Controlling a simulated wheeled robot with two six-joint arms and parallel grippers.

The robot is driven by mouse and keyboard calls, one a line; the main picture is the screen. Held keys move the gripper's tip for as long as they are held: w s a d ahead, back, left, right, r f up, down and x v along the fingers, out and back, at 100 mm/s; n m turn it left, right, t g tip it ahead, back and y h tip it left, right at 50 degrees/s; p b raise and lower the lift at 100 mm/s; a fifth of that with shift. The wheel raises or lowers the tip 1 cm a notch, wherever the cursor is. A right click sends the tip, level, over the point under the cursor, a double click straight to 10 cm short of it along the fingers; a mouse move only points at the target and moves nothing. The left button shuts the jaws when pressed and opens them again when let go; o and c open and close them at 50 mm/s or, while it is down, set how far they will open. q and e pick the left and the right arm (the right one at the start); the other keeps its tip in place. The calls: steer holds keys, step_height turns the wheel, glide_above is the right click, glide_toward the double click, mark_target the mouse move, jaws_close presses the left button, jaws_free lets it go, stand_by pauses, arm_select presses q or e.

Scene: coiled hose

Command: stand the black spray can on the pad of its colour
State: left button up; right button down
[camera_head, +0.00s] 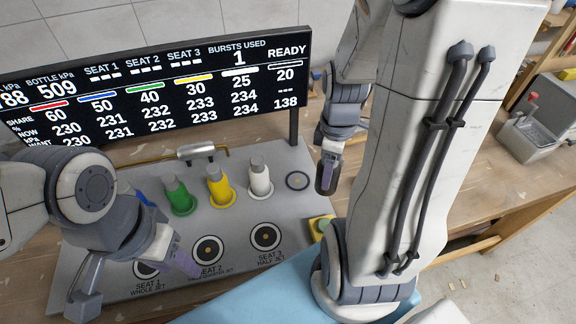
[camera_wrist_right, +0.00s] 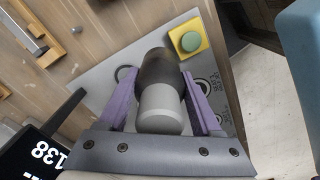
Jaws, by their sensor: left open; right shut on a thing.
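The black spray can (camera_head: 327,178) is upright in my right gripper (camera_head: 331,160), above the right end of the grey board (camera_head: 225,284). In the right wrist view the dark can (camera_wrist_right: 160,68), with its pale grey top, sits between the purple fingers of my right gripper (camera_wrist_right: 160,103). A dark-ringed round pad (camera_head: 297,181) is empty at the right end of the row, left of the held can. The same ring (camera_wrist_right: 124,72) is partly hidden by a finger in the wrist view. My left gripper (camera_head: 178,258) is open and empty over the seat 1 area.
Green (camera_head: 180,197), yellow (camera_head: 219,188) and white (camera_head: 260,178) cans stand in the row; a blue one (camera_head: 145,198) is partly hidden. Seat targets (camera_head: 265,236) lie in front. A yellow box with a green button (camera_head: 320,228) is at the board's right edge. A display (camera_head: 160,85) stands behind.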

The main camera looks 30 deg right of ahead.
steer(key=w+f+p, duration=0.1)
steer(key=w+f, duration=0.2)
steer(key=w, duration=0.1)
steer(key=w+f+p, duration=0.1)
steer(key=w+f, duration=0.3)
steer(key=w+f+p, duration=0.1)
steer(key=w+f, duration=0.2)
steer(key=w, duration=0.1)
steer(key=shift+w+a+f, duration=0.1)
steer(key=shift+a+f, duration=0.15)
steer(key=shift+f, duration=0.25)
steer(key=shift+f, duration=0.15)
steer(key=shift+c, duration=0.3)
jaws_free()
